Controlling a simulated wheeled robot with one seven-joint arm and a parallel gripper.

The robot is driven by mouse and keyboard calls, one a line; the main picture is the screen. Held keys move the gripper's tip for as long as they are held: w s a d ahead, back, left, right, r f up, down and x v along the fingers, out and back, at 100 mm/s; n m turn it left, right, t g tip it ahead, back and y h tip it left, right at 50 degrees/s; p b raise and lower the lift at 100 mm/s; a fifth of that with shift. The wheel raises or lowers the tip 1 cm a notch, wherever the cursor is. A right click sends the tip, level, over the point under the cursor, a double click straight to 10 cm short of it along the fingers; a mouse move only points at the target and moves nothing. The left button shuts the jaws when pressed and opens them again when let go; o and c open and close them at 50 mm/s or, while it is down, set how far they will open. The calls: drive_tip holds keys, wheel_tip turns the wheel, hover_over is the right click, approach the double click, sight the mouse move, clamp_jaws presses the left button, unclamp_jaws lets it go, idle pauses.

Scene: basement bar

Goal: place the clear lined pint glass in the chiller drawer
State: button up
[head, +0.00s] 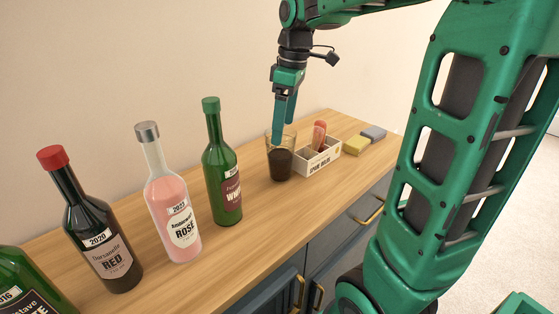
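A clear glass (281,164) stands upright on the wooden counter (240,262), with dark liquid in its lower part. I cannot make out lines on it from here. My gripper (282,134) points down at the glass, its fingers overlapping the rim in the head view. One finger reaches lower than the other in the picture; I cannot tell whether it is inside or behind the glass, or how far apart the fingers are. A blue-grey drawer or cabinet front (352,222) with brass handles is below the counter. No open chiller drawer is identifiable.
Wine bottles, including red (95,235), rosé (170,205) and a green one (222,175), stand left of the glass. A small divided box (318,166) sits close on its right, then a yellow sponge (356,145) and a grey block (374,133).

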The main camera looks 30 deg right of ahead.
sight(278, 157)
drive_tip(key=shift+n, duration=0.3)
drive_tip(key=f, duration=0.7)
drive_tip(key=w+f, duration=0.1)
drive_tip(key=f, duration=0.3)
drive_tip(key=shift+w+a, duration=0.1)
drive_tip(key=shift+a, duration=0.3)
drive_tip(key=c, duration=1.6)
drive_tip(key=shift+r, duration=0.1)
